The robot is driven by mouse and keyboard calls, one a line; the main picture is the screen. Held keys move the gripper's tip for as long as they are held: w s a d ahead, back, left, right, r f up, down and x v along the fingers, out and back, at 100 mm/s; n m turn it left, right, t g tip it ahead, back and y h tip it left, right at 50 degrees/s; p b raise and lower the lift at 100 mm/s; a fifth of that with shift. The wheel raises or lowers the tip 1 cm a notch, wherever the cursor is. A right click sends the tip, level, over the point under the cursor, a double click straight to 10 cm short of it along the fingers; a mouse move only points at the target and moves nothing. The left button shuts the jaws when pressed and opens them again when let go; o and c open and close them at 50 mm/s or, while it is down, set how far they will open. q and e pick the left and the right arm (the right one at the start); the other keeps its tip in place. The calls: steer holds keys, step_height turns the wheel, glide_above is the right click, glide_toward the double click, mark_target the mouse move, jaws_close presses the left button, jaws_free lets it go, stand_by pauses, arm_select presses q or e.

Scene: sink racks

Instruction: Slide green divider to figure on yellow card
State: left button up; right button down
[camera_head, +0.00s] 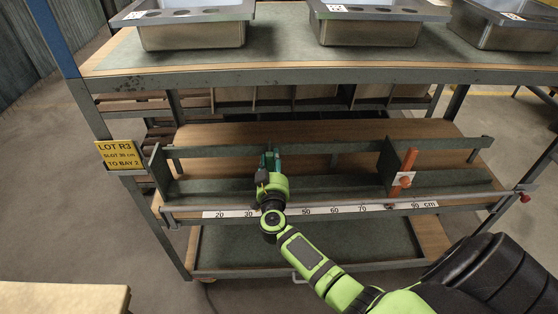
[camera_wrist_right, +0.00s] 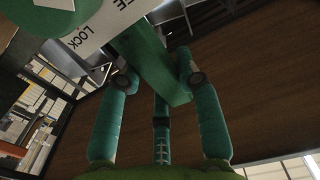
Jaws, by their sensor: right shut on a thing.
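The yellow card (camera_head: 118,154) hangs on the cart's left post. It reads "LOT R3", a slot figure in cm that looks like 30 but is too small to be sure of, and "TO BAY 2". The green divider (camera_wrist_right: 160,62) shows as a green bar in the right wrist view, beside a white plate (camera_wrist_right: 105,28) lettered "LOCK". My right gripper (camera_wrist_right: 158,78) is shut on it. In the head view the gripper (camera_head: 271,172) hides most of the divider, behind the ruler (camera_head: 320,211) between its 30 and 50 marks. My left gripper is out of view.
An orange-handled divider (camera_head: 406,165) stands at the right, near the 80 to 90 part of the ruler. A grey end plate (camera_head: 160,170) stands at the left. Metal sinks (camera_head: 190,28) sit on the shelf above. The rack between the two dividers looks clear.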

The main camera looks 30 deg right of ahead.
steer(key=w+a, duration=0.4)
steer(key=a, duration=0.3)
steer(key=shift+w, duration=0.1)
steer(key=c, duration=0.8)
jaws_free()
steer(key=shift+c, duration=0.2)
steer(key=v, duration=1.2)
steer(key=shift+d, duration=0.1)
